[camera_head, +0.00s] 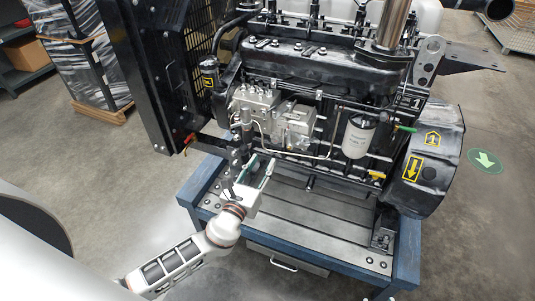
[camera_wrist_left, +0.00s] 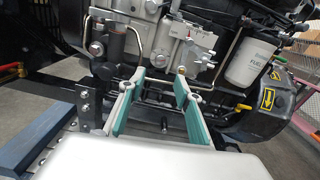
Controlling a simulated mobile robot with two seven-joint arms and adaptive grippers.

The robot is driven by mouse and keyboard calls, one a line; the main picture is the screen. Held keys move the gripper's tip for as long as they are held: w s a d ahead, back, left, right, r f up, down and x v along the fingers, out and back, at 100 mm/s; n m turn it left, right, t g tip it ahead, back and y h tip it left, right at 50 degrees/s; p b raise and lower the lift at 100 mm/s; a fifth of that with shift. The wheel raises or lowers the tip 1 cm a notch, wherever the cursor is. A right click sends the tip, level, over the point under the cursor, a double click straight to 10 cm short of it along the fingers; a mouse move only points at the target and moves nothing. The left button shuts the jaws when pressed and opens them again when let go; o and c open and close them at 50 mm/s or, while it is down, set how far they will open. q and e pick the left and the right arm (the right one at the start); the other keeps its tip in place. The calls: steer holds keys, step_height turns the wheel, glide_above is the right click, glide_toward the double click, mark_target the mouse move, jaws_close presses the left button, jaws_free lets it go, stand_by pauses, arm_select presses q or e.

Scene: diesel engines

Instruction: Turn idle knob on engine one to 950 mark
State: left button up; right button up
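Engine one (camera_head: 330,60) is a large dark diesel engine with a "1" plate, on a blue-framed bench. A silver fuel pump (camera_head: 298,125) is on its near side; in the left wrist view the pump (camera_wrist_left: 190,50) carries a light plate with small marks. I cannot clearly make out the idle knob or read a 950 mark. My left gripper (camera_head: 258,170) is in front of and below the pump. In the left wrist view its teal-padded fingers (camera_wrist_left: 161,84) are apart with nothing between them. My right gripper is not in view.
A white fuel filter (camera_head: 358,138) hangs right of the pump. A thin metal pipe (camera_head: 300,156) runs below the pump. The slotted bench top (camera_head: 310,208) is clear in front of the engine. A black radiator frame (camera_head: 150,70) stands at the left.

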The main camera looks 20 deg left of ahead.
arm_select(q)
steer(key=shift+s, duration=1.6)
steer(key=s+d+f+n+g, duration=0.1)
steer(key=s+f+n, duration=0.4)
steer(key=n, duration=0.5)
steer(key=s+f+n+g+h, duration=0.1)
steer(key=s+f+n+g, duration=0.2)
steer(key=s+f+n, duration=0.2)
steer(key=s+d+f+n+g+h, duration=0.1)
steer(key=s+f+n+g, duration=0.2)
steer(key=s+n, duration=0.7)
step_height(320, 180, down, 3)
steer(key=n, duration=0.6)
steer(key=shift+s+d, duration=0.3)
steer(key=shift+r, duration=0.1)
